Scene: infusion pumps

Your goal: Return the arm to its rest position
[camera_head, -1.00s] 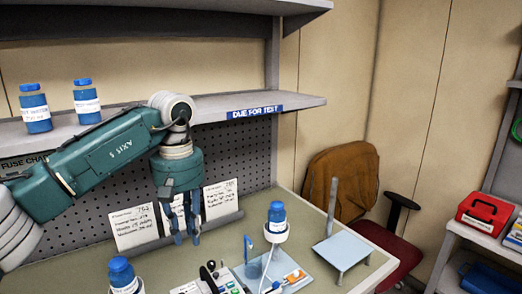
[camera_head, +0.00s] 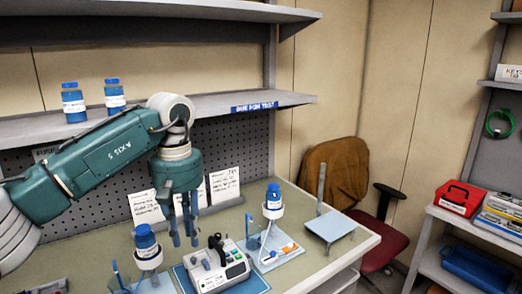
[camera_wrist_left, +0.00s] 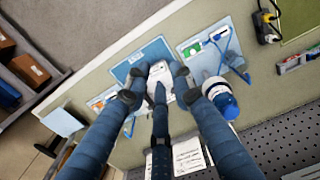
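My left arm reaches in from the left in the head view. Its three-fingered gripper (camera_head: 184,238) points down in front of the pegboard, above the back of the bench (camera_head: 80,262). In the left wrist view the fingers (camera_wrist_left: 157,88) are spread with nothing held between them. A white infusion pump (camera_head: 218,266) sits on a blue mat below and to the right of the gripper; in the left wrist view the pump (camera_wrist_left: 160,73) shows beyond the fingertips, partly hidden. My right arm and gripper are out of view.
Blue bottles stand in holders left (camera_head: 146,240) and right (camera_head: 273,197) of the pump. Two bottles (camera_head: 74,104) stand on the shelf (camera_head: 225,103) behind my arm. Written cards (camera_head: 222,186) lean against the pegboard. A chair (camera_head: 337,172) and a side rack are at right.

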